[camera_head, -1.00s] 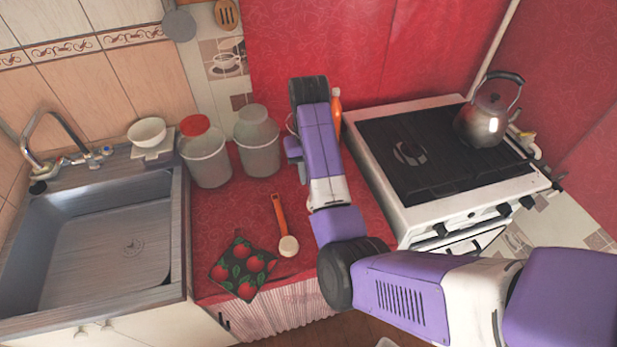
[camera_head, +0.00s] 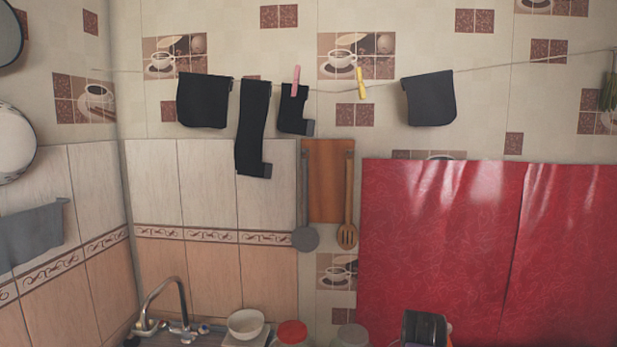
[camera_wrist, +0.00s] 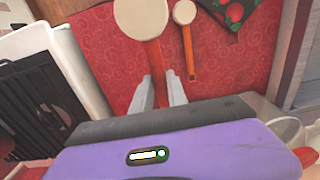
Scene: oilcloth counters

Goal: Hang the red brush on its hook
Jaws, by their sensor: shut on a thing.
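In the wrist view my gripper (camera_wrist: 162,90) is shut on the red brush (camera_wrist: 155,60). Its red-orange handle runs between the two grey fingers, and its round cream head (camera_wrist: 142,18) points away from the palm. The brush is above the red counter. A smaller brush with an orange handle (camera_wrist: 187,50) lies on the counter beside it. In the head view a wooden board (camera_head: 328,180) on the wall bears a grey utensil (camera_head: 305,215) and a slotted wooden spatula (camera_head: 347,210). I cannot tell which hook belongs to the red brush. My fingers are outside the head view.
Dark cloths (camera_head: 205,100) hang from a line across the wall. A red oilcloth (camera_head: 440,240) covers the wall at right. A white bowl (camera_head: 246,323) and a red-lidded jar (camera_head: 291,334) stand below. The stove (camera_wrist: 45,105) and a tomato-patterned potholder (camera_wrist: 232,14) show in the wrist view.

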